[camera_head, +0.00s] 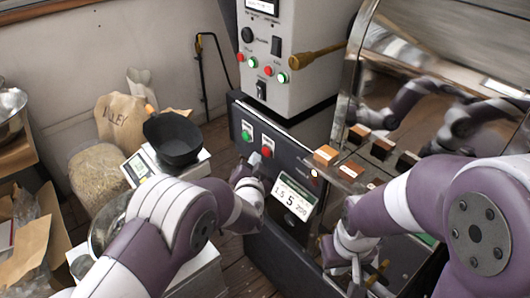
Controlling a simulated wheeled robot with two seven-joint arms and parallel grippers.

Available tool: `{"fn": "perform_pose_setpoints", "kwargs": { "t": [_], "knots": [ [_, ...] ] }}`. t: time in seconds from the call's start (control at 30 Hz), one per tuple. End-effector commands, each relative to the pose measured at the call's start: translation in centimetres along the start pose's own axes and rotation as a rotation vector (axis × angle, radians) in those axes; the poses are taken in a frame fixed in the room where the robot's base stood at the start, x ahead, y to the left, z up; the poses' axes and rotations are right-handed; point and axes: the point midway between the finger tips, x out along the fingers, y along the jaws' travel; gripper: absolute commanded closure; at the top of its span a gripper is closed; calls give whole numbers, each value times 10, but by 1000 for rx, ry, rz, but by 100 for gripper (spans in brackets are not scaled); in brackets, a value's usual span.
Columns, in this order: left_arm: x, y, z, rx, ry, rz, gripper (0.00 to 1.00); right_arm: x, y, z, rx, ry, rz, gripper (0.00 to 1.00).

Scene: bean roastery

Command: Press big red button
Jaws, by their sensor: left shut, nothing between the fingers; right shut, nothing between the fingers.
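A big red button (267,153) sits on the dark front panel (253,119) of the machine, right of a green button (247,135). My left gripper (256,160) is shut and empty, with its tips just below and left of the red button. The tips look very close to the button; I cannot tell whether they touch it. My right gripper (372,277) is shut and empty, low at the right, in front of the machine and partly hidden by its own arm.
Smaller red and green buttons sit on the grey control box (285,95), beside a wooden-handled lever (314,57). Small wooden blocks (326,154) line a ledge. A black bowl (174,138) on a scale stands left.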

Motion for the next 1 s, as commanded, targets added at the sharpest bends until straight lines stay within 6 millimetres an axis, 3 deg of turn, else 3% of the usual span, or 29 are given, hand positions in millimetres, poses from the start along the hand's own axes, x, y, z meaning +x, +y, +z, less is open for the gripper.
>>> {"fn": "perform_pose_setpoints", "kwargs": {
  "t": [1.0],
  "knots": [
    [6, 4, -5, 0, 0, 0, 100, 0, 0, 0, 0, 0, 0, 100]
  ]
}}
